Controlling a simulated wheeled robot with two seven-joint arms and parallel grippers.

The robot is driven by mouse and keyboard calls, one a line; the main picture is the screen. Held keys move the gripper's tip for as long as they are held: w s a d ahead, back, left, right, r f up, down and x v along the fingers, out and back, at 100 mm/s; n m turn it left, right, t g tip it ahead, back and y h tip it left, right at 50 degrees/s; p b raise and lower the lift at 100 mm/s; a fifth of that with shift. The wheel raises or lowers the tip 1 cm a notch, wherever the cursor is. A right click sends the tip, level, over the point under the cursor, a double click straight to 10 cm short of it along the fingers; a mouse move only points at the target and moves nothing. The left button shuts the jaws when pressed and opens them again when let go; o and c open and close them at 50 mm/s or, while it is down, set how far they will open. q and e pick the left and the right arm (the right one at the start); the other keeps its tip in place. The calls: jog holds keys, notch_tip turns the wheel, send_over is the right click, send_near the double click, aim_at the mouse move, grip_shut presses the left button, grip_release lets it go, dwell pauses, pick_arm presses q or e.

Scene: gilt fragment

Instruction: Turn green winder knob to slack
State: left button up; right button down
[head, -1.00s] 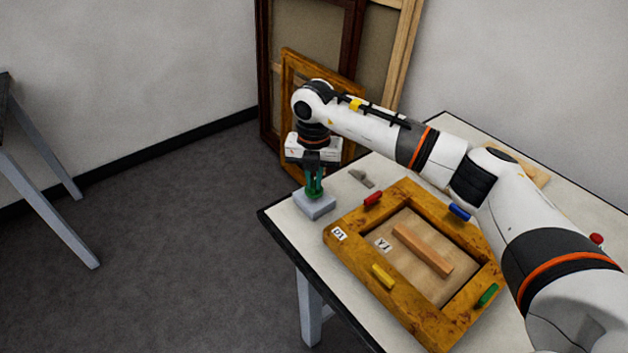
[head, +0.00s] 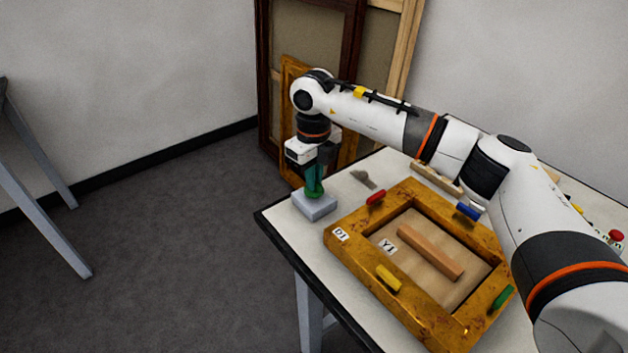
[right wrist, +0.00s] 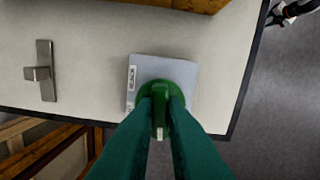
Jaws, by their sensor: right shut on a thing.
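The green winder knob (right wrist: 160,95) sits on a pale grey block (head: 315,206) at the table's corner. In the right wrist view the knob shows as a round green disc with a raised bar, on the block (right wrist: 162,67) with a small label. My right gripper (head: 315,190) points straight down over it, its green fingers shut on the knob's bar. The fingers hide part of the knob. In the right wrist view the fingers (right wrist: 160,112) stand on both sides of the bar. My left gripper is not in view.
A gilt frame (head: 345,252) with red, yellow, blue and green clips lies close beside the block. A small grey metal piece (head: 362,179) lies behind it. Frames (head: 330,50) lean on the wall. The table edge is near the block.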

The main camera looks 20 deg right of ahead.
jog(key=n+b, duration=0.1)
jog(key=n, duration=0.3)
jog(key=n+b, duration=0.1)
jog(key=n, duration=0.4)
jog(key=shift+w, duration=0.1)
jog(key=n+b, duration=0.1)
jog(key=n, duration=0.3)
jog(key=shift+r+n, duration=0.1)
jog(key=shift+n, duration=0.2)
jog(key=n, duration=0.4)
jog(key=shift+b, duration=0.3)
jog(key=n, duration=0.9)
jog(key=shift+n, duration=0.3)
jog(key=n, duration=0.9)
jog(key=shift+n, duration=0.3)
